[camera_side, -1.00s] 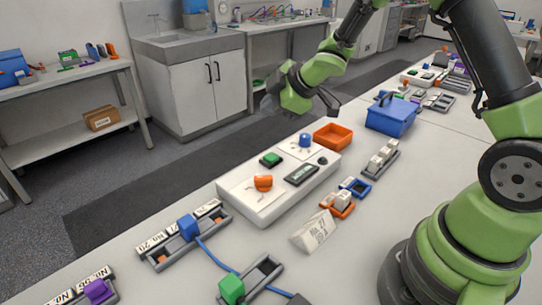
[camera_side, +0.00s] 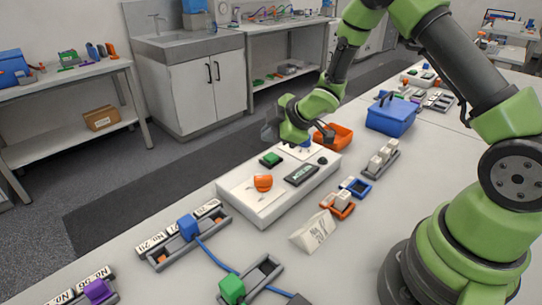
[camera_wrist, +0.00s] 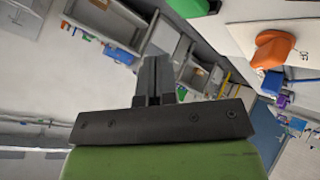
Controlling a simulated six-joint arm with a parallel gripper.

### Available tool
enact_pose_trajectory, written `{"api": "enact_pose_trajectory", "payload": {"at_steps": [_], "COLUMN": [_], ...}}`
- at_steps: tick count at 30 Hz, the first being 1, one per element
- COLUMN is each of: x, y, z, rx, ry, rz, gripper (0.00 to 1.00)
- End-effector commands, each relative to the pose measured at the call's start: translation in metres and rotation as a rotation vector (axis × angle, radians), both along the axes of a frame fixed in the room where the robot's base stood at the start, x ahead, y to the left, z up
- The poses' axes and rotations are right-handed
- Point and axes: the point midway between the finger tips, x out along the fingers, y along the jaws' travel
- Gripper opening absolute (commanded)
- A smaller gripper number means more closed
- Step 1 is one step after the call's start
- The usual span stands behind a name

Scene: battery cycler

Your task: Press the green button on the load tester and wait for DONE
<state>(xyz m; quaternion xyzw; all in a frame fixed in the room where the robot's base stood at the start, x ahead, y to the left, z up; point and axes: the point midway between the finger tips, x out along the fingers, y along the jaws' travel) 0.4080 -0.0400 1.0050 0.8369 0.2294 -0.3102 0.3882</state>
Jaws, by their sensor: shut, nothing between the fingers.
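The load tester (camera_side: 254,206) is a white box on the table in the side view. It carries a green button (camera_side: 271,159), an orange knob (camera_side: 263,182), a small dark display (camera_side: 301,174) whose text I cannot read, and a blue knob partly hidden by my arm. My gripper (camera_side: 307,146) is low over the tester's far end, to the right of the green button. In the wrist view my gripper's fingers (camera_wrist: 154,80) are together and empty. The green button (camera_wrist: 190,5) shows at that view's top edge, and the orange knob (camera_wrist: 273,49) at its upper right.
An orange tray (camera_side: 335,136) and a blue box (camera_side: 391,116) stand beyond the tester. A folded white card (camera_side: 313,231), small racks and a rack with a blue block (camera_side: 187,228) and blue cable lie nearby. Table space right of the card is clear.

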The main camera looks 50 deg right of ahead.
Motion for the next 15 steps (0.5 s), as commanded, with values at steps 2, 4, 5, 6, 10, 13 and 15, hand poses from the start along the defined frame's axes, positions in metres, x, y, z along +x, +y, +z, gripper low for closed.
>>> {"api": "enact_pose_trajectory", "payload": {"at_steps": [2, 4, 5, 6, 10, 13, 15], "x": [0.000, 0.000, 0.000, 0.000, 0.000, 0.000, 0.000], "y": [0.000, 0.000, 0.000, 0.000, 0.000, 0.000, 0.000], "z": [-0.010, -0.016, -0.018, -0.020, -0.025, -0.025, -0.025], "rx": [0.002, 0.002, 0.002, 0.001, 0.001, 0.000, 0.000], "ry": [0.003, 0.002, 0.002, 0.001, -0.001, -0.001, -0.001], "rz": [0.001, 0.000, 0.000, 0.002, 0.001, 0.000, 0.000], "gripper": [0.00, 0.00, 0.00, 0.00, 0.00, 0.00, 0.00]}}
